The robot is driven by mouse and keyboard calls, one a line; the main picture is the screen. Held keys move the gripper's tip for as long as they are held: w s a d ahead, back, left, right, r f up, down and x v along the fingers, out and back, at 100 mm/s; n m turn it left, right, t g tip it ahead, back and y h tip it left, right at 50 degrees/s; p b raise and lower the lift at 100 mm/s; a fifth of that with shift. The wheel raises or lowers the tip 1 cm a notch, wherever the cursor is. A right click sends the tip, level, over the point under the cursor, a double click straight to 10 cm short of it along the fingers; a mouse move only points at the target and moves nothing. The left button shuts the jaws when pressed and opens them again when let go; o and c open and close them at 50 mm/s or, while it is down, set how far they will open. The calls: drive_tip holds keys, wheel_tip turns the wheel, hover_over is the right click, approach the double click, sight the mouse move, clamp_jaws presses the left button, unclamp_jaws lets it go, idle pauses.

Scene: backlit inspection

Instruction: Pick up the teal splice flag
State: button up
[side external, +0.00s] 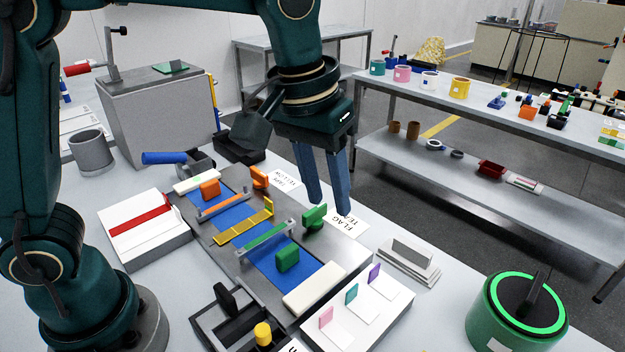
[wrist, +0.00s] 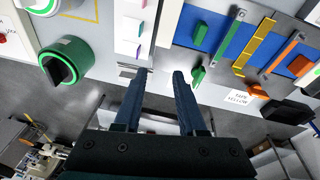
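The teal splice flag (side external: 351,293) stands upright on a white block (side external: 372,325) at the front of the bench, between a pink flag (side external: 326,317) and a purple flag (side external: 374,273). In the wrist view the teal flag (wrist: 133,24) is small, near the top centre. My gripper (side external: 329,211) points down above the bench, behind the flags and near the card lettered FLAG. Its two blue fingers are apart with nothing between them; they also show in the wrist view (wrist: 160,74).
A green-ringed knob (side external: 529,302) stands right of the flags. A grey plate in a white stepped holder (side external: 409,257) is close behind them. Left is a metal fixture with blue strips (side external: 268,268), green and orange clamps. A black tray (side external: 235,320) with a yellow knob is front left.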

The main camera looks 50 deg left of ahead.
drive_tip(key=m+g, duration=0.2)
hover_over(352, 288)
drive_tip(key=shift+y, duration=0.4)
wheel_tip(352, 288, down, 8)
drive_tip(key=shift+w+f, duration=0.1)
drive_tip(key=shift+w, duration=0.05)
drive_tip(key=shift+f, duration=2.5)
clamp_jaws()
